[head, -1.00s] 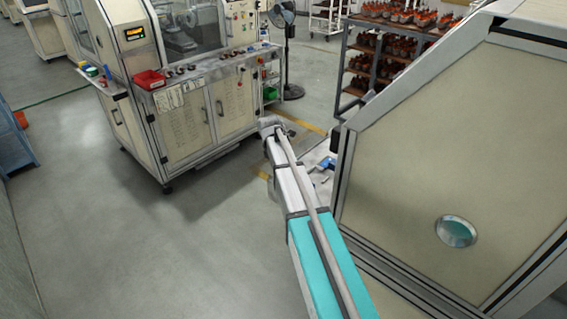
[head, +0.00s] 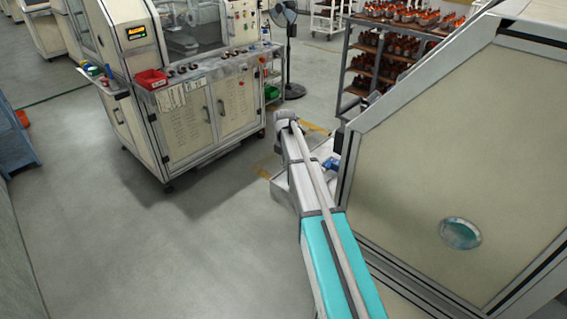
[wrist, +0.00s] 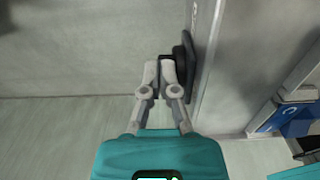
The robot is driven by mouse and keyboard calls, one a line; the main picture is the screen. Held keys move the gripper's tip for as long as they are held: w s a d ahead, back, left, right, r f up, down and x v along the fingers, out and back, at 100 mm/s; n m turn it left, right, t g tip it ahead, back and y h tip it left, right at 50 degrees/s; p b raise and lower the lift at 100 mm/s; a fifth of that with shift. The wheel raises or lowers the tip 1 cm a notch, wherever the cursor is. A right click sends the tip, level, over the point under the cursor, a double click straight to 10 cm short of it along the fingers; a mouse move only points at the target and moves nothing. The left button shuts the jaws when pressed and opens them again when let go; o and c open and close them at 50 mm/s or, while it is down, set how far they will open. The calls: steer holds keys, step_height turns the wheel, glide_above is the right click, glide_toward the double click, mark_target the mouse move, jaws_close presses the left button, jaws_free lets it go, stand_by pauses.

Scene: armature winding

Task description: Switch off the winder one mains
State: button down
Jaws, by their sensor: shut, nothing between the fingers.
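In the wrist view, a black knob-like part (wrist: 187,56) sticks out from the side of a pale metal panel edge, seen side-on. It looks like a rotary switch, but its face and setting are hidden. My gripper (wrist: 166,66) is shut and empty, its fingertips just left of the black part. I cannot tell whether they touch it. In the head view, a small dark part (head: 339,141) sits on the edge of the large cream machine (head: 430,170) at right. My gripper is hidden there behind my arm and the machine.
Another cream winding machine (head: 187,125) with a red bin (head: 150,79) stands at back left. A black fan (head: 286,50) and a rack of wound parts (head: 392,50) stand behind. A blue object (head: 330,163) lies beside the near machine.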

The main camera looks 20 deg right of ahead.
stand_by(0.4)
steer(key=shift+r+p, duration=0.8)
